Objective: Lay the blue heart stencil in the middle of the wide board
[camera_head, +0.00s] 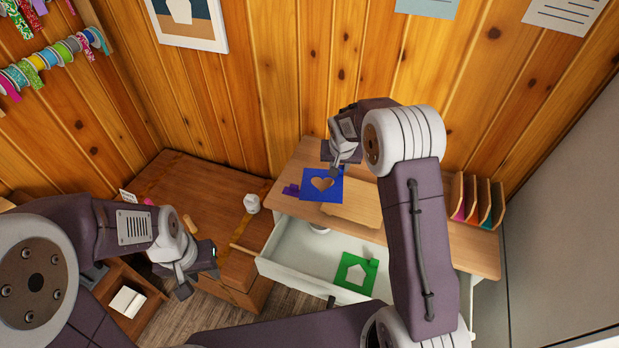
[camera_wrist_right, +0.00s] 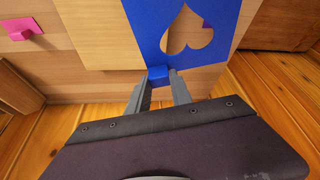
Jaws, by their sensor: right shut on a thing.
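The blue heart stencil (camera_head: 334,194) is a flat blue sheet with a heart-shaped hole. My right gripper (camera_head: 337,168) is shut on its tab; the right wrist view shows the blue tab (camera_wrist_right: 158,76) between the fingertips. The wide board (camera_head: 360,205) is a pale wooden slab on the desk top. The stencil hangs over the board's left end and the desk beside it; I cannot tell its height. In the right wrist view the board (camera_wrist_right: 88,35) is left of the stencil. My left gripper (camera_head: 198,280) is open and empty, low at the left.
A purple piece (camera_head: 290,190) lies left of the stencil. A pink tabbed piece (camera_wrist_right: 18,27) shows in the right wrist view. The open drawer (camera_head: 305,248) holds a green stencil (camera_head: 366,264). A slotted rack (camera_head: 484,210) stands at the right. The wooden wall is close behind.

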